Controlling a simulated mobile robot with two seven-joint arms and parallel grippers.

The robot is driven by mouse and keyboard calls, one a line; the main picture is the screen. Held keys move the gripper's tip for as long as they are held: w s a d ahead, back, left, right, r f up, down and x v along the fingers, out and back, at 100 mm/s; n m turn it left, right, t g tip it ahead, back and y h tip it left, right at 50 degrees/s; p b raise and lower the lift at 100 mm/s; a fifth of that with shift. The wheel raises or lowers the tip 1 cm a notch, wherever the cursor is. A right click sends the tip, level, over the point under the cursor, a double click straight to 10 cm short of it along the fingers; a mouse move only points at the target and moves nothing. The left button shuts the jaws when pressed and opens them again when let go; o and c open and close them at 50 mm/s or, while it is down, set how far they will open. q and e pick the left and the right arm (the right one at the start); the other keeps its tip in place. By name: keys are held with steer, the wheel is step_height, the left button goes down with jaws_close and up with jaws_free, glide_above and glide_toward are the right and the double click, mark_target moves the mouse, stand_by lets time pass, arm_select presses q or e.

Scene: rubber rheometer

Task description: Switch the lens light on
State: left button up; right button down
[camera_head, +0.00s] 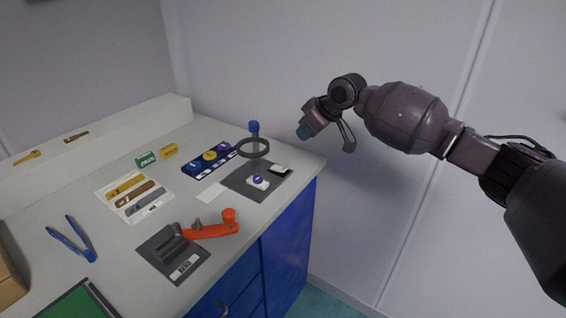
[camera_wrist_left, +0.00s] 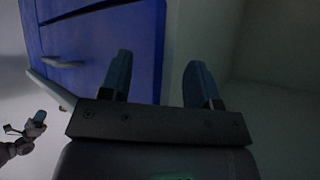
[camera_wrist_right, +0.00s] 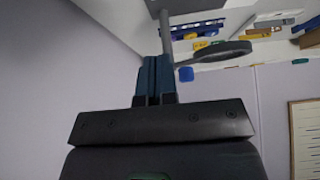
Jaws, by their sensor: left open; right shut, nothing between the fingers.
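The ring-shaped lens (camera_head: 253,148) stands at the back right of the counter on a grey base (camera_head: 262,186). A blue knob (camera_head: 254,128) shows at the top of its stand. In the right wrist view the dark lens ring (camera_wrist_right: 212,53) and the blue knob (camera_wrist_right: 186,74) lie just beyond the fingertips. My right gripper (camera_head: 303,131) is shut and empty, to the right of the lens and apart from it; its closed blue fingers also show in the right wrist view (camera_wrist_right: 155,76). My left gripper (camera_wrist_left: 161,85) is open and empty, beside a blue cabinet.
A white tile with a purple dot (camera_head: 258,182) and a dark-topped tile (camera_head: 281,169) sit by the lens. A blue tray (camera_head: 209,159), orange-handled tool (camera_head: 210,229), blue tweezers (camera_head: 72,240) and sample card (camera_head: 134,195) lie on the counter. A wall is behind my right arm.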

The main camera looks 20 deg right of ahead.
steer(key=shift+f, duration=0.15)
steer(key=b, duration=0.3)
glide_above(281, 168)
steer(key=s, duration=0.1)
steer(key=f, duration=0.5)
steer(key=d+f, duration=0.1)
steer(key=f, duration=0.2)
steer(key=shift+s+f, duration=0.15)
steer(key=shift+f, duration=0.2)
steer(key=shift+s+d+f, duration=0.15)
steer(key=shift+s+f, duration=0.05)
steer(key=shift+f, duration=0.75)
steer(key=shift+s+f, duration=0.1)
steer(key=shift+f, duration=0.45)
